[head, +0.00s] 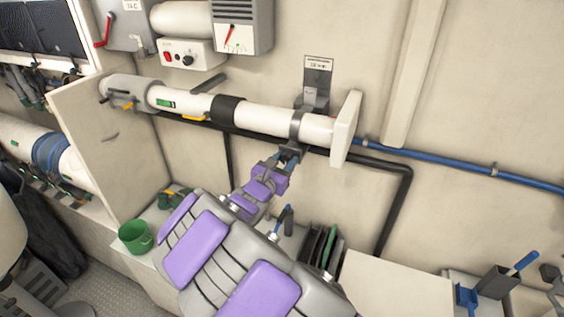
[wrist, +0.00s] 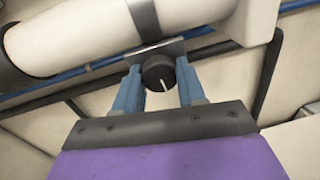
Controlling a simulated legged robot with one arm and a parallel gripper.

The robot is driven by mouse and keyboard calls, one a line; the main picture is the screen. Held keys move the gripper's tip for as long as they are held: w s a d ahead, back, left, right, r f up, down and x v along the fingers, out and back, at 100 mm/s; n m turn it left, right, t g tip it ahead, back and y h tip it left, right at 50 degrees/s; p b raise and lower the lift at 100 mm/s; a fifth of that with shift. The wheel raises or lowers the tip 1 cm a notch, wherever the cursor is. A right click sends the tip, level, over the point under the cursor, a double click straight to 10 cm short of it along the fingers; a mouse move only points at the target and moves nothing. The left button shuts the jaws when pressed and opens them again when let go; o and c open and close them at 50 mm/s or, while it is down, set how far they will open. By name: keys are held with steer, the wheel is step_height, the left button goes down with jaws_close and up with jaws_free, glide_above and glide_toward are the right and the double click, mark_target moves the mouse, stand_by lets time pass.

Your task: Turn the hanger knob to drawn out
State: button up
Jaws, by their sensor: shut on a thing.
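The hanger knob (wrist: 158,73) is a small black round knob with a white pointer line, seen in the wrist view under the white pipe. It sits on a dark bracket (wrist: 155,52) below the pipe's clamp band (head: 295,124). The pointer line runs down and slightly to the right in the wrist view. My gripper (wrist: 160,82) has its two blue fingers on either side of the knob, shut on it. In the head view my gripper (head: 289,155) reaches up to the bracket under the pipe, and the knob is hidden there.
The white pipe (head: 265,119) runs along the wall and ends at a white flange plate (head: 346,128). A black hose (head: 390,213) bends down at the right. A blue pipe (head: 450,165) continues right. A green mug (head: 136,237) and a bench with tools stand below.

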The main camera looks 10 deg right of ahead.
steer(key=shift+s+f+m+b, duration=0.1)
steer(key=shift+m+b, duration=0.3)
steer(key=shift+b, duration=0.2)
steer(key=shift+c, duration=0.2)
steer(key=o, duration=0.7)
steer(key=shift+a, duration=0.1)
steer(key=shift+o, duration=0.9)
steer(key=shift+s+a, duration=0.1)
steer(key=shift+s, duration=0.1)
steer(key=shift+o, duration=0.8)
steer(key=shift+a, duration=0.1)
steer(key=shift+w, duration=0.15)
steer(key=shift+s+a, duration=0.2)
steer(key=shift+s, duration=0.15)
steer(key=v, duration=1.6)
steer(key=shift+s+a, duration=0.2)
steer(key=shift+a, duration=0.1)
